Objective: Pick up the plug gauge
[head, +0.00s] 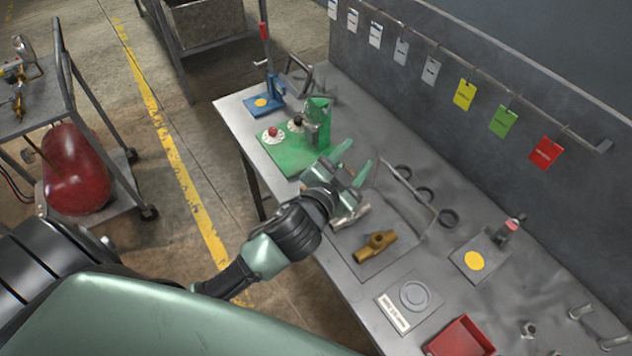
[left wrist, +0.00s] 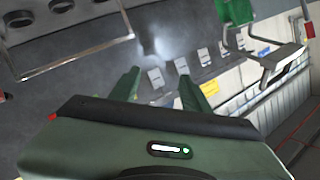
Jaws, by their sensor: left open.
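My left gripper (head: 354,161) is open and empty above the workbench, between the green fixture and the ring rack. Its two green fingers also show in the left wrist view (left wrist: 158,90), with nothing between them. I cannot tell for sure which thing is the plug gauge. A silvery cylindrical piece (head: 350,217) shows just below the gripper, partly hidden by it. A brass fitting (head: 376,246) lies on a grey plate nearer me. A small post with a red band (head: 510,229) stands at the right. My right gripper is not in view.
A green fixture (head: 288,152) and blue press (head: 264,104) stand at the bench's far end. A red tray (head: 460,338) lies near. Coloured tags (head: 545,152) hang along the back panel. A cart carries a red tank (head: 75,170).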

